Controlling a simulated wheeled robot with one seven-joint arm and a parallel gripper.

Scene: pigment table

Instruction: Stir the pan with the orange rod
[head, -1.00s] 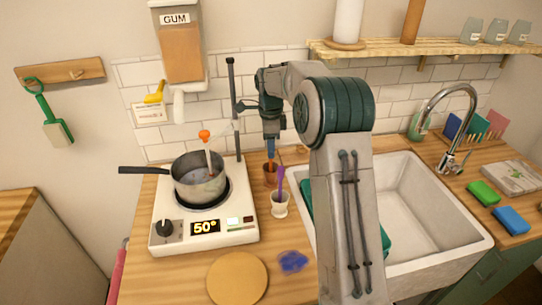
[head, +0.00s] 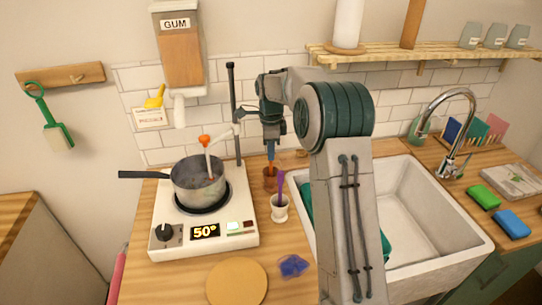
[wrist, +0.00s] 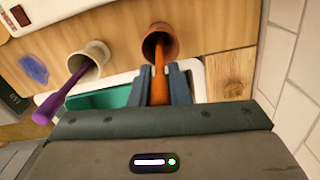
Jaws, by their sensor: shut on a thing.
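The orange rod (wrist: 159,75) stands in a brown cup (wrist: 165,40), its lower part hidden inside. My gripper (wrist: 163,85) is shut on the rod's upper part, just outside the cup's rim. In the head view my gripper (head: 271,150) points down over the brown cup (head: 271,180), right of the hot plate. The grey pan (head: 198,188) sits on the white hot plate (head: 225,242), whose display reads 50°. A white piece with an orange top (head: 204,140) reaches into the pan. The pan's contents are hard to make out.
A white cup (head: 279,212) with a purple rod (head: 280,184) stands close in front of the brown cup. A dark upright stand (head: 232,110) rises between hot plate and gripper. The gum dispenser (head: 182,55) hangs above the pan. A sink (head: 440,225) lies to the right.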

